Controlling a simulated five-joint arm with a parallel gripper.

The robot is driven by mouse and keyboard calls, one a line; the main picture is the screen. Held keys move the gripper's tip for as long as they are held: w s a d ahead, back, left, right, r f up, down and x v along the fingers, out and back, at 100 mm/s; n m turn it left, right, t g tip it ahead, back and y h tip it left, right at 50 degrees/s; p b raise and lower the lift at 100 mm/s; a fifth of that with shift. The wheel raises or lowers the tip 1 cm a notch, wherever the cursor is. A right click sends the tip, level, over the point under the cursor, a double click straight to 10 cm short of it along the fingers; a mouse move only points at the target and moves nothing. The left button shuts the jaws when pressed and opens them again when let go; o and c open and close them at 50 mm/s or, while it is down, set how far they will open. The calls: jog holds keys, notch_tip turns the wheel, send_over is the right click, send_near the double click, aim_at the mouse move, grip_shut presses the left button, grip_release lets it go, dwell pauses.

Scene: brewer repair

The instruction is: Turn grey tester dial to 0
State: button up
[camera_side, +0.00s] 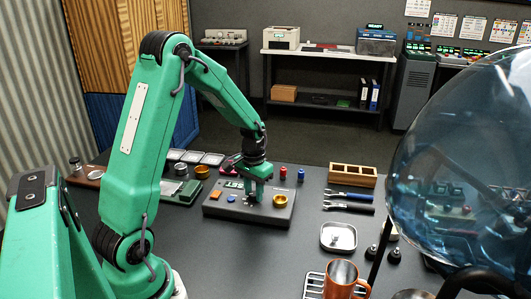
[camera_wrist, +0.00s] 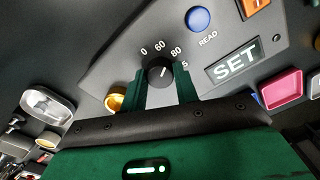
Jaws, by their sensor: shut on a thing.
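The grey tester (camera_side: 232,209) lies flat on the dark bench; its panel (camera_wrist: 118,62) fills the upper middle of the wrist view. Its dial (camera_wrist: 160,69) is a small dark knob with a white mark, ringed by the printed numbers 0, 60, 80 and a partly hidden one ending in 5. The mark tilts up and right, roughly toward 80. My gripper (camera_wrist: 162,80) is shut on the dial, one green finger on each side. In the side view my gripper (camera_side: 256,192) points down onto the tester and hides the dial.
On the tester are a blue READ button (camera_wrist: 197,19), a SET display (camera_wrist: 233,64), and an orange square (camera_side: 215,195). A metal tray (camera_side: 338,237), pliers (camera_side: 348,208) and an orange mug (camera_side: 343,281) lie to the right.

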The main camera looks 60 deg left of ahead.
aim_at(253, 194)
jog(key=n, duration=0.6)
jog(key=shift+a+n, duration=0.2)
jog(key=shift+n, duration=0.1)
jog(key=n, duration=0.5)
jog(key=shift+n, duration=0.3)
jog(key=shift+s, duration=0.1)
jog(key=shift+d, duration=0.1)
jog(key=o, duration=1)
jog(key=shift+s+d+r, duration=0.1)
jog(key=shift+r, duration=3.85)
